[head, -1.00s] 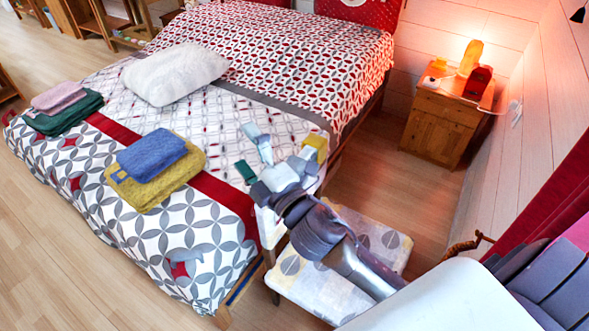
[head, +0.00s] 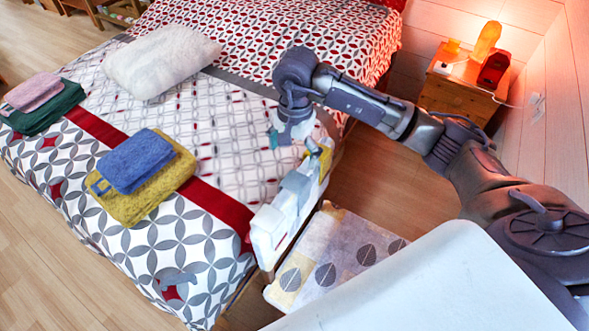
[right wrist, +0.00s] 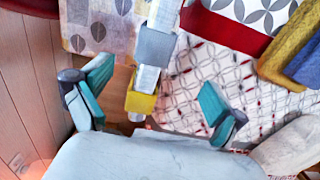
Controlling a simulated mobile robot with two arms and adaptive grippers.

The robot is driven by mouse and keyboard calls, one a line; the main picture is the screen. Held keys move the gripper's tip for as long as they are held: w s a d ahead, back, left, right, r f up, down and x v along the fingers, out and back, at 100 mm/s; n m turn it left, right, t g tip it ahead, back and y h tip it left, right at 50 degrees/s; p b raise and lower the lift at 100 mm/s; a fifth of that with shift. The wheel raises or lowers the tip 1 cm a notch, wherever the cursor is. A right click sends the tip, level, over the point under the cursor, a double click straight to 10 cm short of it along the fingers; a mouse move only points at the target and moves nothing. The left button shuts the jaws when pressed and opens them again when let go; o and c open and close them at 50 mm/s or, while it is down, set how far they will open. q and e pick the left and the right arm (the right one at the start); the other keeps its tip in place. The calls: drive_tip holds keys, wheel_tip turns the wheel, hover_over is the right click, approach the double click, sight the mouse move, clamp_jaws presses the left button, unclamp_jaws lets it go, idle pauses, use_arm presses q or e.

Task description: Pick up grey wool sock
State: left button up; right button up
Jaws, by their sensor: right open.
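My left gripper is not in view.
A blue towel (head: 136,161) lies on a yellow towel (head: 140,205) mid-bed. Pink (head: 35,92) and green (head: 55,110) towels lie at left. White, grey and yellow blocky items (head: 297,187) line the bed's right edge, beside a patterned bench (head: 345,240). A white pillow (head: 162,60) lies behind.

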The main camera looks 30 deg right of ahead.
drive_tip(key=p, duration=0.1)
hover_over(295, 181)
drive_tip(key=f, duration=0.5)
drive_tip(key=shift+s, duration=0.25)
drive_tip(key=shift+w+d+f+p, duration=0.1)
drive_tip(key=shift+w+f+p, duration=0.1)
drive_tip(key=shift+f, duration=0.4)
drive_tip(key=shift+w+d+f+p, duration=0.1)
drive_tip(key=shift+f+p, duration=0.05)
drive_tip(key=shift+f, duration=0.4)
drive_tip(key=shift+s+a+f+p, duration=0.1)
drive_tip(key=shift+a+f+p, duration=0.1)
drive_tip(key=shift+f+p, duration=0.65)
wheel_tip(295, 181, down, 3)
drive_tip(key=shift+r, duration=0.1)
drive_tip(key=shift+w+d+f, duration=0.1)
drive_tip(key=shift+w+f, duration=0.1)
drive_tip(key=shift+f, duration=0.3)
drive_tip(key=c, duration=1.2)
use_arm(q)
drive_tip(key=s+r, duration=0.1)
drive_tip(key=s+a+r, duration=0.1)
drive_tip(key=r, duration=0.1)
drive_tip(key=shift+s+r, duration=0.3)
use_arm(e)
drive_tip(key=shift+c, duration=0.2)
